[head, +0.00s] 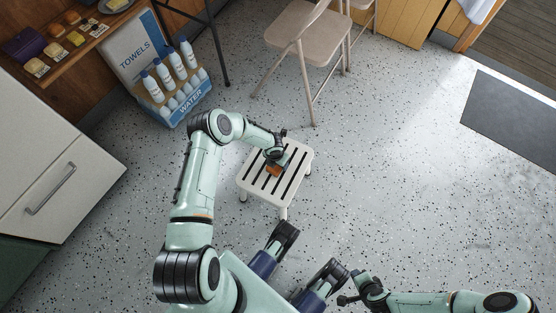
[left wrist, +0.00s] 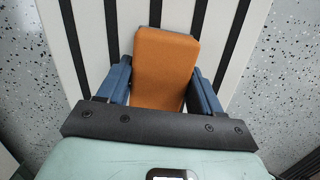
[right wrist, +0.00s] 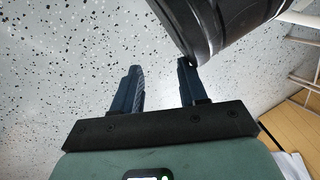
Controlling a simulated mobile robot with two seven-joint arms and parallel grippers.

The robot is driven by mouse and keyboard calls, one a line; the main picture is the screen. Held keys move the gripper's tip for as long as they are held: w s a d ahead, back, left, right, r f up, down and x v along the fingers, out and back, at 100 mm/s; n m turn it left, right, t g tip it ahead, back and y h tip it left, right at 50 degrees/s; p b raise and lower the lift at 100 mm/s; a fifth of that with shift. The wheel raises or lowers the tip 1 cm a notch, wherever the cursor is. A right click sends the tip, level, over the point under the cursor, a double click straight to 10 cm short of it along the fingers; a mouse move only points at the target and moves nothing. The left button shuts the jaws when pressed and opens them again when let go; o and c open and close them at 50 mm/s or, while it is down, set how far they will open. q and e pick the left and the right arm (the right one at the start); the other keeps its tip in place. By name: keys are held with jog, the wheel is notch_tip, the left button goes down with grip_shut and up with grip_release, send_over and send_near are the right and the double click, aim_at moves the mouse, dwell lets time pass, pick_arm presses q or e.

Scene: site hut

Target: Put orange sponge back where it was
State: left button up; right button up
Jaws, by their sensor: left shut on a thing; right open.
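The orange sponge (left wrist: 165,62) is between the blue fingers of my left gripper (left wrist: 163,85), which is shut on it. In the head view the sponge (head: 273,171) shows just below the left gripper (head: 275,160), over a white slatted stool (head: 255,187). The stool's slats (left wrist: 90,30) fill the upper part of the left wrist view; whether the sponge touches them I cannot tell. My right gripper (right wrist: 158,85) is open and empty above the floor, near the bottom of the head view (head: 348,299).
A shelf (head: 84,45) with several small items is at the upper left. A towels box (head: 128,45) and a water crate with bottles (head: 188,109) stand below it. A folding chair (head: 305,40) stands behind the stool. A dark mat (head: 512,115) lies right; the floor between is clear.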

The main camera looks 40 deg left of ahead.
pick_arm(q)
jog(key=o, duration=1.1)
jog(key=shift+f, duration=0.1)
